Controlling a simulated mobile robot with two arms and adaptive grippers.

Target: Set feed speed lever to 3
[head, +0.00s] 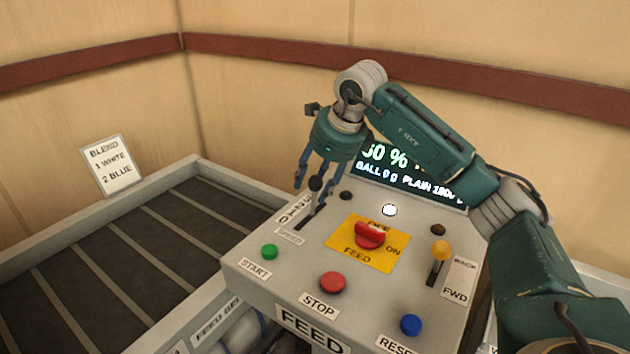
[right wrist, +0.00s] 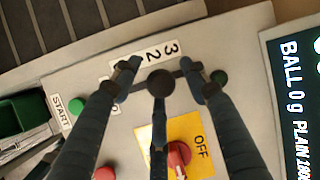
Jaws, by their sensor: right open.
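The feed speed lever has a dark round knob (head: 316,184) and stands in a slot beside a white number scale (head: 294,209) on the grey control panel. In the right wrist view the knob (right wrist: 160,82) lies between my fingers, with the numbers 2 and 3 on the scale (right wrist: 160,50) legible just beyond it. Lower numbers are hidden by a finger, so I cannot tell the exact setting. My right gripper (head: 318,172) is open, pointing down, its fingers spread around the knob. My left gripper is not in view.
The panel also holds a green START button (head: 269,252), a red STOP button (head: 332,282), a blue button (head: 411,324), a red FEED switch (head: 370,235) and a yellow-knobbed lever (head: 441,250). A display (head: 412,180) stands behind. A slatted conveyor (head: 130,262) lies left.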

